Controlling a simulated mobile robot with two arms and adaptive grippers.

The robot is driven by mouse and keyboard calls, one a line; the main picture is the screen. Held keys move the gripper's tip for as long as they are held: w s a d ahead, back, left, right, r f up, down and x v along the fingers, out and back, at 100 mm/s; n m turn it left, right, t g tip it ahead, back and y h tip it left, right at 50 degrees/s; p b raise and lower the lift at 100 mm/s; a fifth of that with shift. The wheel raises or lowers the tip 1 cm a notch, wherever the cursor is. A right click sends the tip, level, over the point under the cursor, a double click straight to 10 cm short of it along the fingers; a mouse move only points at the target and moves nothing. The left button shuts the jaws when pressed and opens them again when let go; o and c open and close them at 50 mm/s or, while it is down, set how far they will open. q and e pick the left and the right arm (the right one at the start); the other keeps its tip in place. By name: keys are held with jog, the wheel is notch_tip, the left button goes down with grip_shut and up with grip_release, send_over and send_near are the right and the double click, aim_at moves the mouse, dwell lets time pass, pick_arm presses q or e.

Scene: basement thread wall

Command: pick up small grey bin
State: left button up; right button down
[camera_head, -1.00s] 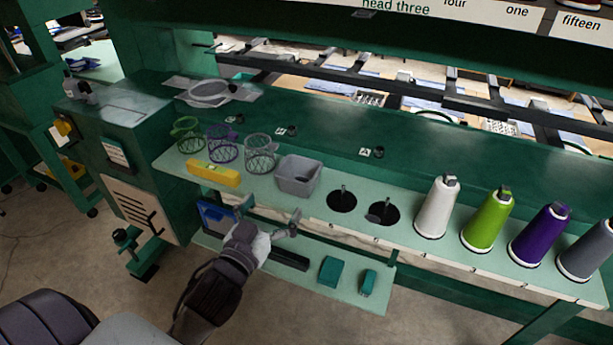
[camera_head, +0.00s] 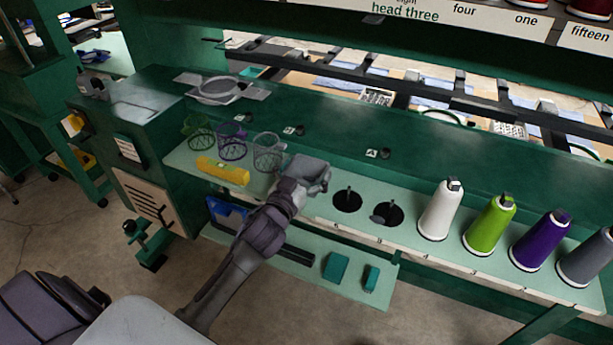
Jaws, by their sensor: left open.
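My right gripper is not in view.
A lower shelf (camera_head: 310,283) holds teal boxes.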

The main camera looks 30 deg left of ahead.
pick_arm(q)
jog(key=c, duration=0.8)
jog(key=shift+o, duration=0.2)
jog(key=shift+r, duration=0.1)
jog(key=shift+r, duration=1.35)
jog(key=d+r+b, duration=0.2)
jog(key=d+r, duration=0.6)
jog(key=d, duration=0.4)
jog(key=s+a+f, duration=0.1)
jog(key=s+f, duration=0.2)
jog(key=s, duration=0.4)
jog(key=s+f, duration=0.4)
jog(key=s, duration=0.3)
jog(key=s+a+f+h, duration=0.1)
jog(key=s+f, duration=0.2)
jog(key=s, duration=0.4)
jog(key=shift+a+f+m, duration=0.25)
jog(key=shift+a+m, duration=0.05)
